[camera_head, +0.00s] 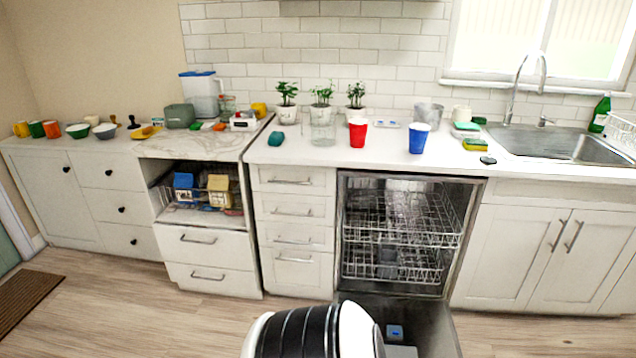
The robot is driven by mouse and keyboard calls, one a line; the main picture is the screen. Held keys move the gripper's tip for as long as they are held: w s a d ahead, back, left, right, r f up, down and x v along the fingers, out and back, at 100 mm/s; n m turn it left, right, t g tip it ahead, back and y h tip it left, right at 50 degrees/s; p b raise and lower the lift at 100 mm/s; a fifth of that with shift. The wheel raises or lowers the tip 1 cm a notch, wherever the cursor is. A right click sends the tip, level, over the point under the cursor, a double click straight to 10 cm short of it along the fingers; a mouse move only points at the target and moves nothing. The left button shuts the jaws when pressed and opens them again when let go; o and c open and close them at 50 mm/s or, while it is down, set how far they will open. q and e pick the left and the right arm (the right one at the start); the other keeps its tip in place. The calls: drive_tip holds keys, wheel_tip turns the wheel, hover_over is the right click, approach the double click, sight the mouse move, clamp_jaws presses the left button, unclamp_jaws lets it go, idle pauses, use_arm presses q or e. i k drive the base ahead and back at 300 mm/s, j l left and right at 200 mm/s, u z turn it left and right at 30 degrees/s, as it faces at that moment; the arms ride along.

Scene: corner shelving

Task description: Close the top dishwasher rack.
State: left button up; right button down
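The dishwasher stands open below the counter, its dark door (433,322) folded down toward me. The top dishwasher rack (425,238), a white wire basket, is in the upper part of the opening. I cannot tell exactly how far it sticks out. The lower wire rack (420,276) sits beneath it, with a grey basket in it. Neither of my grippers is in view. A black and white rounded part, which looks like mine, covers the near left part of the door.
Drawers (293,225) stand left of the dishwasher and a sink cabinet (545,245) to its right. A red cup (357,132) and a blue cup (418,138) stand on the counter above. The wooden floor (120,310) at left is mostly clear.

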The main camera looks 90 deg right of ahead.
sight(398, 208)
drive_tip(key=i+l+z, duration=0.15)
drive_tip(key=i+z, duration=0.7)
drive_tip(key=i+j+z, duration=0.15)
drive_tip(key=i+z, duration=0.25)
drive_tip(key=i+j+z, duration=0.25)
drive_tip(key=i+z, duration=0.2)
drive_tip(key=i+l+z, duration=0.25)
drive_tip(key=z, duration=0.2)
drive_tip(key=i+z, duration=0.85)
